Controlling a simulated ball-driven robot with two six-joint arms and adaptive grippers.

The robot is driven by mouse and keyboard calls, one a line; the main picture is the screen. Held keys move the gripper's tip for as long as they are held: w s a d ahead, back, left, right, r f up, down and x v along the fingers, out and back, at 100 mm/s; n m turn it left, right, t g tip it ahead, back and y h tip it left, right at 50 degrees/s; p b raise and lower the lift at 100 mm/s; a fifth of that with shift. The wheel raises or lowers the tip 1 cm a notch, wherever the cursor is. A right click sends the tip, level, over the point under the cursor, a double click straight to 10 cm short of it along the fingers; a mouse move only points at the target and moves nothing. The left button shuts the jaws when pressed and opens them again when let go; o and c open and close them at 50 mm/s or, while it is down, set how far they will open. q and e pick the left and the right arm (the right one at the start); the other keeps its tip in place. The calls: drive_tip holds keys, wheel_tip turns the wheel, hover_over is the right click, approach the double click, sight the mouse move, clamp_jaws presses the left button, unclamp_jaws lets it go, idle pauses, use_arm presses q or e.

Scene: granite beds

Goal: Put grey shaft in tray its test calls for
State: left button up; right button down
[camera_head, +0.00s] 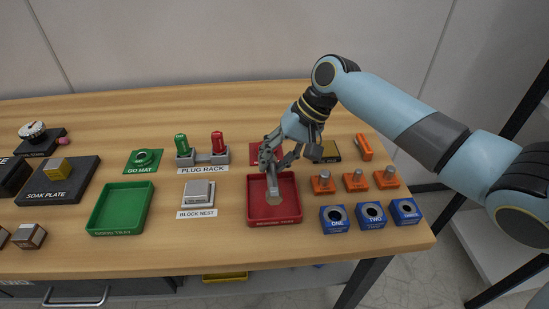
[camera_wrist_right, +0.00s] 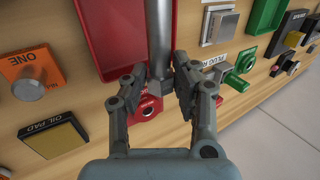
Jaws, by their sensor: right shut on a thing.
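My right gripper (camera_head: 271,160) is shut on the grey shaft (camera_head: 273,187) over the red tray (camera_head: 287,212). The shaft hangs down from the fingers, and its lower end shows against the tray floor. I cannot tell whether it touches the floor. In the right wrist view the fingers (camera_wrist_right: 161,86) close on the shaft (camera_wrist_right: 159,35), which crosses the edge of the red tray (camera_wrist_right: 105,40). The green tray (camera_head: 120,208) stands empty to the left. My left gripper is not in view.
The block nest (camera_head: 198,193), plug rack (camera_head: 203,158) and go mat (camera_head: 144,158) lie left of the red tray. Blue numbered blocks (camera_head: 370,215) and orange blocks with knobs (camera_head: 355,182) stand to its right. A red ring (camera_wrist_right: 146,107) sits on a red mat partly hidden behind my gripper.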

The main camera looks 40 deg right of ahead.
sight(266, 187)
drive_tip(key=shift+f, duration=0.25)
wheel_tip(266, 187, down, 3)
drive_tip(key=shift+b, duration=0.7)
drive_tip(key=shift+f, duration=0.35)
drive_tip(key=shift+f+b, duration=0.4)
drive_tip(key=shift+f, duration=0.05)
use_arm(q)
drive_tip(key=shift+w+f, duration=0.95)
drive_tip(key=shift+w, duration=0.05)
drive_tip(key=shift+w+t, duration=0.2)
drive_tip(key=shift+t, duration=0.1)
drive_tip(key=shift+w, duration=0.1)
use_arm(e)
drive_tip(key=shift+f, duration=0.2)
drive_tip(key=c, duration=1)
unclamp_jaws()
drive_tip(key=shift+o, duration=0.2)
